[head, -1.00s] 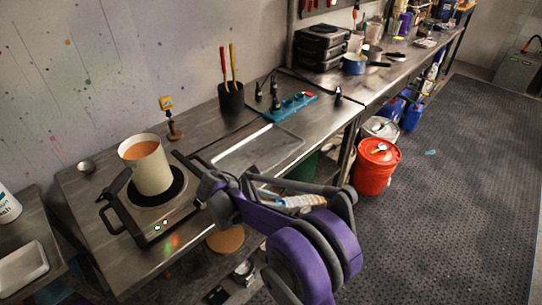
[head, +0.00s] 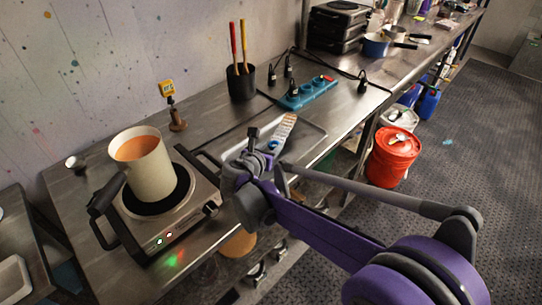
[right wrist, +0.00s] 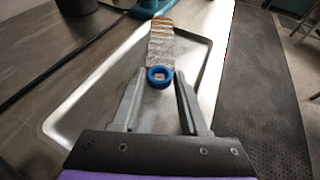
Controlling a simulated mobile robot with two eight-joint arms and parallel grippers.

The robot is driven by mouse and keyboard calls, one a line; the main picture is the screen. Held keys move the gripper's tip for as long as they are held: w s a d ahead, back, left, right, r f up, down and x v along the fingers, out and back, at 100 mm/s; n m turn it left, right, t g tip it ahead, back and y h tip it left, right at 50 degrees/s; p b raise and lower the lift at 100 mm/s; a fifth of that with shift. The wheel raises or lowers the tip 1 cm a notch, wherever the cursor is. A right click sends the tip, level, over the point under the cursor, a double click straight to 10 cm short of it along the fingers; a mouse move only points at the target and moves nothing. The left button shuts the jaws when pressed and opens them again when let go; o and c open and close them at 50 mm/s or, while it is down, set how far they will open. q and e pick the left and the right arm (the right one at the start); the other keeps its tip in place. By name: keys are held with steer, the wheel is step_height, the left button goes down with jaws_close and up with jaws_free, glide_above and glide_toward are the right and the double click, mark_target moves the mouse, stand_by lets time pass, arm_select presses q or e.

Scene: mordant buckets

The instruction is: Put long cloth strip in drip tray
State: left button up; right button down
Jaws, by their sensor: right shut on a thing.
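My right gripper (head: 266,146) is shut on the blue ring end (right wrist: 159,75) of the long cloth strip. The strip (right wrist: 160,44) is pale with brownish bands and extends away from the fingers. It also shows in the head view (head: 284,128). The drip tray (right wrist: 62,122) is a shallow metal tray on the bench, and its rim shows in the head view (head: 318,142). The gripper and strip are over the tray; whether the strip touches it I cannot tell. My arm hides part of the tray. My left gripper is not in view.
A hot plate (head: 152,228) with a cream pot (head: 150,170) of orange liquid stands left of the tray. A blue power strip (head: 308,93) and a black cup (head: 241,84) stand behind it. A red bucket (head: 392,158) is on the floor to the right.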

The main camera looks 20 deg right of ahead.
steer(key=shift+f, duration=2.25)
steer(key=shift+b, duration=0.3)
steer(key=shift+c, duration=2.1)
jaws_free()
